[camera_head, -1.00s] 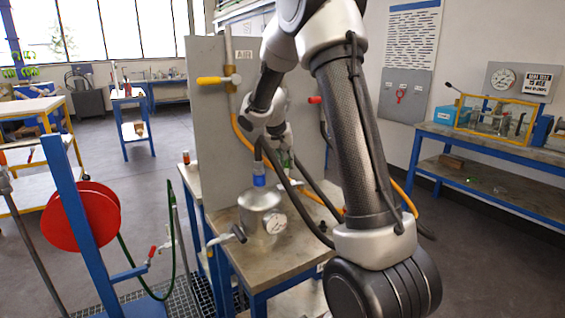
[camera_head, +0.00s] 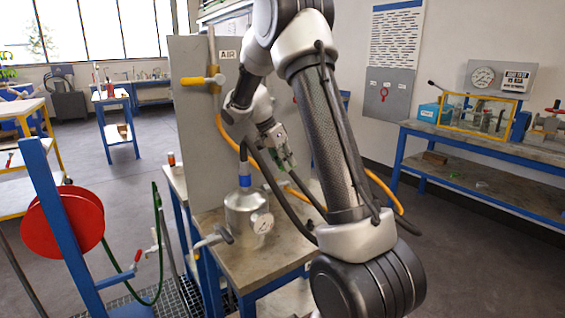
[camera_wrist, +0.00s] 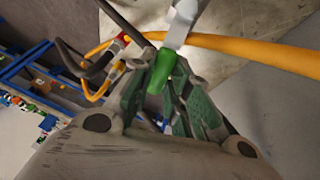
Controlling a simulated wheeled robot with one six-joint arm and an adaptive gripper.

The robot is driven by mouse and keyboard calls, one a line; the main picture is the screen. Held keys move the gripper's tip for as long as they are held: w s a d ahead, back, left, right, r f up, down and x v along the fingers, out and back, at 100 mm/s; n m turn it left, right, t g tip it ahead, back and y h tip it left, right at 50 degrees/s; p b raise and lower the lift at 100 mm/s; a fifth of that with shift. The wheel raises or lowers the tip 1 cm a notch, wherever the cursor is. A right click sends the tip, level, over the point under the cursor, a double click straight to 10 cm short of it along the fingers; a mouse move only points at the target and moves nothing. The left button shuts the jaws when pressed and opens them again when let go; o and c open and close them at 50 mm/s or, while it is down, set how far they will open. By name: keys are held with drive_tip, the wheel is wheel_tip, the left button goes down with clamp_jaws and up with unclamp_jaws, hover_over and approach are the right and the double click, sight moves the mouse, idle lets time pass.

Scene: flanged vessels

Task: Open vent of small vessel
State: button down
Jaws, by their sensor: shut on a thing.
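The small vessel (camera_head: 238,214) is a squat metal can with a blue-banded neck (camera_head: 245,184) and a round gauge (camera_head: 262,222), standing on a bench. My gripper (camera_head: 286,163) is above and to the right of it, partly edge-on in the head view. In the wrist view my gripper (camera_wrist: 167,95) is shut on a bright green handle (camera_wrist: 162,70), between its dark green fingers. A pale metal piece (camera_wrist: 181,22) extends from the handle. I take this as the vent handle; its link to the vessel is not clear.
An upright grey panel (camera_head: 192,130) with a yellow-handled air valve (camera_head: 203,80) stands behind the vessel. Orange hose (camera_wrist: 250,50) and dark hoses run close by my gripper. A red hose reel (camera_head: 62,222) is at left. A blue-framed bench (camera_head: 470,155) is at right.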

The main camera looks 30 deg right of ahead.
drive_tip(key=shift+s+m, duration=0.2)
drive_tip(key=shift+m, duration=0.3)
drive_tip(key=shift+s, duration=0.1)
drive_tip(key=c, duration=1.3)
unclamp_jaws()
drive_tip(key=shift+c, duration=0.2)
drive_tip(key=v, duration=1.2)
drive_tip(key=shift+w, duration=0.25)
drive_tip(key=shift+d, duration=0.15)
